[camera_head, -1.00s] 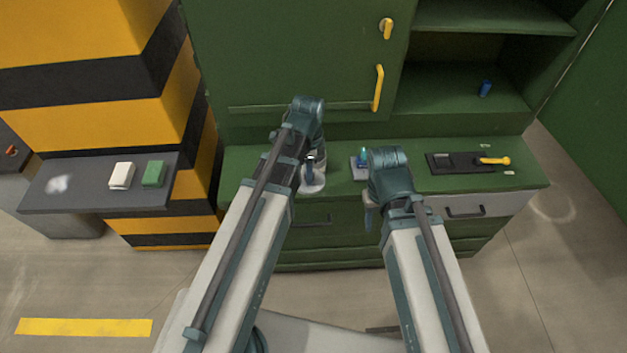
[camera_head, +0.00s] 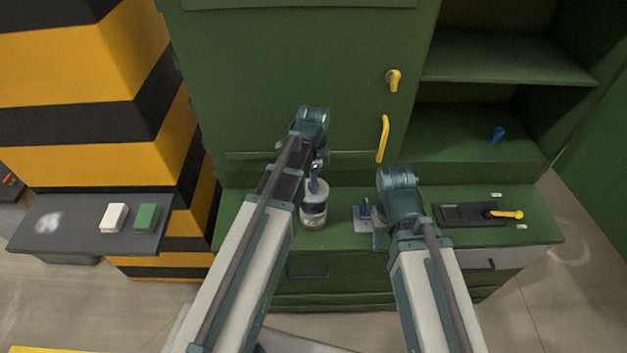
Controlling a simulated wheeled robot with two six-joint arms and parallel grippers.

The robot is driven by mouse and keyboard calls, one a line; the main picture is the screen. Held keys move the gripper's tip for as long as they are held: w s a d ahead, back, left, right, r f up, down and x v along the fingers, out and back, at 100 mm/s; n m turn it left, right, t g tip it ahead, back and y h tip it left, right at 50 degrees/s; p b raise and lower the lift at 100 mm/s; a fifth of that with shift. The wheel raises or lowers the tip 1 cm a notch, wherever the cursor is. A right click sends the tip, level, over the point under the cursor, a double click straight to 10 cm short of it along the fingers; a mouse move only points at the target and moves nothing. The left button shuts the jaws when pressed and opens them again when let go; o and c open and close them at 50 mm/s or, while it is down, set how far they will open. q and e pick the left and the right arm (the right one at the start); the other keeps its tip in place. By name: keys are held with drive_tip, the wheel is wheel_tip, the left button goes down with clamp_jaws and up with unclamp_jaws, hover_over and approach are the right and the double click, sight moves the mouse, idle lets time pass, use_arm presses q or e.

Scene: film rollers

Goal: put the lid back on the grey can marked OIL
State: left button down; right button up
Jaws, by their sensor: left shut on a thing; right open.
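A grey can (camera_head: 313,214) with a dark band stands on the green worktop at the front of the cabinet; its marking is too small to read. My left gripper (camera_head: 316,182) points down right over the can and is shut on what looks like its pale lid (camera_head: 316,191). The lid appears to be at the can's top, but I cannot tell whether it is seated or just above. My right gripper (camera_head: 376,236) is open and empty, beside a small grey-blue plate and partly hidden by its own wrist.
The small grey-blue plate (camera_head: 363,226) carries a teal item (camera_head: 366,208). A black tray (camera_head: 462,214) with a yellow-handled tool (camera_head: 505,214) lies to the right. A blue cylinder (camera_head: 497,134) stands in the open shelf. A side shelf (camera_head: 80,235) holds white and green blocks.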

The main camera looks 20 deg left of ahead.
use_arm(q)
wheel_tip(320, 180, down, 6)
drive_tip(key=b, duration=0.6)
drive_tip(key=shift+f, duration=0.2)
drive_tip(key=shift+f, duration=0.1)
idle(1.7)
unclamp_jaws()
idle(0.6)
drive_tip(key=shift+r+p, duration=3.3)
drive_tip(key=shift+r, duration=0.25)
